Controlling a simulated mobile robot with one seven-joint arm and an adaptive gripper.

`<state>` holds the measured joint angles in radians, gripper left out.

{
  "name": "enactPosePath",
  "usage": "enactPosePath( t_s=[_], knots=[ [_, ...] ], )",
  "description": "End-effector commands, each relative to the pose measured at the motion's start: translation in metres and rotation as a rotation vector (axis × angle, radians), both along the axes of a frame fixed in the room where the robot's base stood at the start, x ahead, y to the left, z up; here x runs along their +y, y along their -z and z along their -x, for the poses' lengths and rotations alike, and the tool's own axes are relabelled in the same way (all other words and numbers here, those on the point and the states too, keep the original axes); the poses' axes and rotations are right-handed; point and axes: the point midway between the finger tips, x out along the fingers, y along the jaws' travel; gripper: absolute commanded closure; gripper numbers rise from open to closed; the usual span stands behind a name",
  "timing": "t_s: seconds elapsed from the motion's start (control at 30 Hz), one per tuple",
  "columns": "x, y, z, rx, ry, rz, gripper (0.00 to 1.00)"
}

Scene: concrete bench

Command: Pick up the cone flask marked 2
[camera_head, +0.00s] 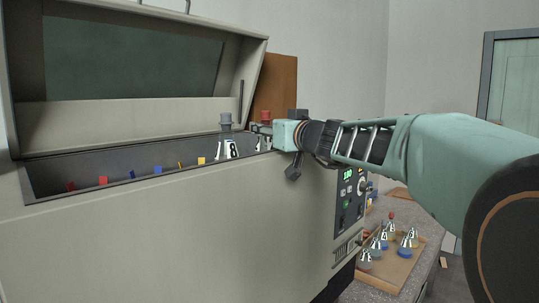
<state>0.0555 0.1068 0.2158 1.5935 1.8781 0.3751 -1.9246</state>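Inside the open grey machine, a cone flask (227,149) with a grey stopper stands upright; its mark looks like 8. Just right of it is another cone flask (264,143) with a red stopper, partly hidden by the machine's front edge and my gripper, its number not readable. My gripper (261,128) reaches in from the right at this red-stoppered flask's neck. Whether the fingers are open or closed on it cannot be told. Several more cone flasks (384,240) stand on a wooden tray (402,274) at lower right; no mark 2 is clearly readable.
The machine's front wall (190,225) and raised lid (140,115) bound the well. Small red, blue and yellow clips (158,170) line the well's floor. A control panel (349,195) is on the machine's right side, beside the bench (421,222).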

Motion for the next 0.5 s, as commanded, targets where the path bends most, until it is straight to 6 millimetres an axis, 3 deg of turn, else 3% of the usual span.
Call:
enactPosePath(
  t_s=[0.17, 0.5],
  knots=[
    [-0.0001, 0.0007, -0.0002, 0.0, 0.0, 0.0, 0.55],
    [-0.0003, 0.0005, -0.0002, 0.0, 0.0, -0.001, 0.92]
  ],
)
